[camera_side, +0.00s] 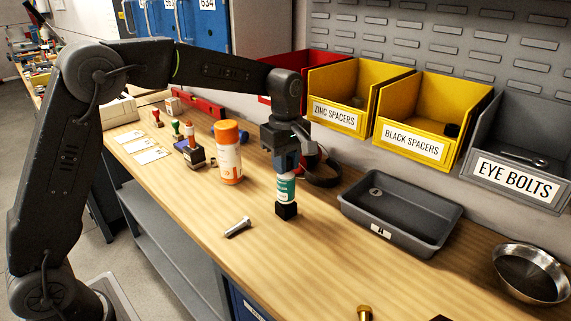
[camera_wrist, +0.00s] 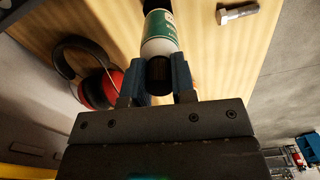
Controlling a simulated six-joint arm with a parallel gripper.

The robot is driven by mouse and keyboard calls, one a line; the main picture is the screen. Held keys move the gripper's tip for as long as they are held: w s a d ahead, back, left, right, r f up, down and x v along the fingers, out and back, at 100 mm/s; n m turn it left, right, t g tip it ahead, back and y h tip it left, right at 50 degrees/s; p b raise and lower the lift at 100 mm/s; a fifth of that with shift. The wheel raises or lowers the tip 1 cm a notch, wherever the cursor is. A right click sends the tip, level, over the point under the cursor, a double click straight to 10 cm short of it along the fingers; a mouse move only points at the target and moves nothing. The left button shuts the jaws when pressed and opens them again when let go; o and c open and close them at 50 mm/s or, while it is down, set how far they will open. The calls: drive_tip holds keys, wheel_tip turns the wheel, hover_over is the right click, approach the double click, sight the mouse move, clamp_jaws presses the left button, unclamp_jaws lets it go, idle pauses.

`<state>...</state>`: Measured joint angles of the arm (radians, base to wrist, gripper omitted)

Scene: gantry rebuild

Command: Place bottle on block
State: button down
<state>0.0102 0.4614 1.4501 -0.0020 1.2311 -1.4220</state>
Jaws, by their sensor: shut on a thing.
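The bottle (camera_side: 286,188), white with a green label, is upright in my gripper (camera_side: 286,161). It also shows in the wrist view (camera_wrist: 160,35). My gripper's blue fingers (camera_wrist: 158,78) are shut on the bottle's dark top end from both sides. The small black block (camera_side: 286,211) is directly under the bottle on the wooden bench. The bottle's base meets the block's top in the side view, but I cannot tell if it rests its weight there. In the wrist view the bottle hides most of the block.
A grey tray (camera_side: 402,216) stands to the right, with a metal bowl (camera_side: 528,274) beyond it. A bolt (camera_side: 238,227) lies in front-left. An orange-capped canister (camera_side: 229,158) stands left. Earmuffs (camera_side: 325,172) lie behind my gripper. Labelled bins (camera_side: 416,122) line the back.

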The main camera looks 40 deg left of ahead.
drive_tip(key=shift+f, duration=0.35)
drive_tip(key=shift+f, duration=0.1)
drive_tip(key=c, duration=0.9)
unclamp_jaws()
drive_tip(key=shift+c, duration=0.2)
